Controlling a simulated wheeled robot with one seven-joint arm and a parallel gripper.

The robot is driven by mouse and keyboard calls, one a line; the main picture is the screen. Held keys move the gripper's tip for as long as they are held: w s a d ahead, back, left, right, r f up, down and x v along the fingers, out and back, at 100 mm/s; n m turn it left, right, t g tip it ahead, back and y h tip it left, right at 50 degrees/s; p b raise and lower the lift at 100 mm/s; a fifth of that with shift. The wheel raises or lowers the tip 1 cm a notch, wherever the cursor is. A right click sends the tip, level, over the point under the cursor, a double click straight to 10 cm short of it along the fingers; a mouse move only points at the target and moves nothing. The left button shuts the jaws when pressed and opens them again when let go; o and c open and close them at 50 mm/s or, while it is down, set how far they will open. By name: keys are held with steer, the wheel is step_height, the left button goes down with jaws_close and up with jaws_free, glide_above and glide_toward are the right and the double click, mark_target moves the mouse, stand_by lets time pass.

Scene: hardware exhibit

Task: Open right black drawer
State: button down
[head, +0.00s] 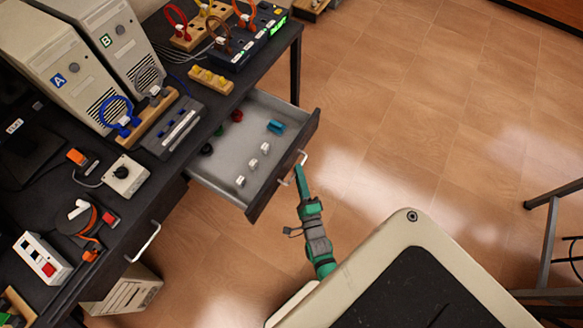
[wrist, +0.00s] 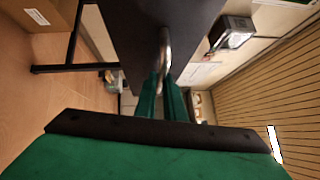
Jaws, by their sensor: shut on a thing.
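The right black drawer (head: 266,193) is pulled out from under the black table in the head view, and its grey inside shows. Its silver handle (head: 302,159) is on the dark front panel. My green gripper (head: 299,172) is at this handle. In the wrist view my gripper's fingers (wrist: 163,98) are shut on the handle (wrist: 165,48), with the dark drawer front (wrist: 130,30) around it. Small white, blue, red, green and dark pieces lie in the drawer.
The black table (head: 55,255) carries two beige computer cases (head: 65,62) and several plugs and switches. A left drawer handle (head: 148,242) shows on a closed front. A metal frame (head: 552,225) stands at the right. The tiled floor (head: 400,130) beyond the drawer is clear.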

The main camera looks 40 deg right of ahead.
steer(key=shift+s+d, duration=0.1)
steer(key=shift+s, duration=0.1)
steer(key=c, duration=1.8)
jaws_free()
steer(key=shift+c, duration=0.2)
steer(key=v, duration=1)
steer(key=shift+s+a, duration=0.25)
steer(key=shift+s, duration=0.1)
steer(key=shift+w+f, duration=0.15)
